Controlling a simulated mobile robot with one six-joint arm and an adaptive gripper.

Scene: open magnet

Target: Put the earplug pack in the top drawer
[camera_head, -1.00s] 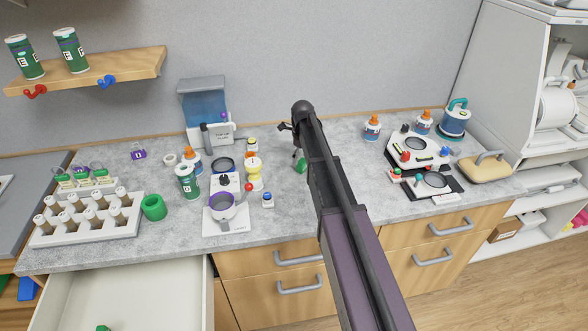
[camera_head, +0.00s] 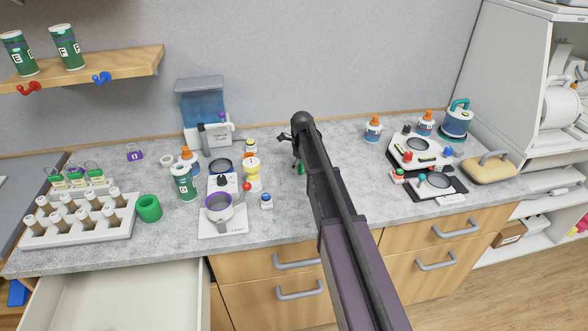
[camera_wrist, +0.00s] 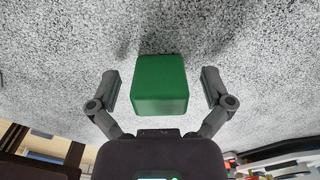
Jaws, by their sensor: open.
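A plain green box (camera_wrist: 160,84), which may be the earplug pack, stands on the speckled grey counter in the wrist view. No label can be read on it. A sliver of green (camera_head: 301,168) shows beside my arm in the head view. My gripper (camera_wrist: 160,74) is open, with one finger on each side of the box and a gap on both sides. In the head view my arm hides most of the gripper. A pale drawer (camera_head: 115,300) is pulled open at the lower left; its front is out of frame.
A purple-topped device (camera_head: 221,212), a green-labelled can (camera_head: 184,182) and small bottles stand left of my arm. A white rack (camera_head: 82,222) and a green ring (camera_head: 149,208) are near the open drawer. Right of my arm are a white instrument (camera_head: 420,151) and a tan case (camera_head: 490,168).

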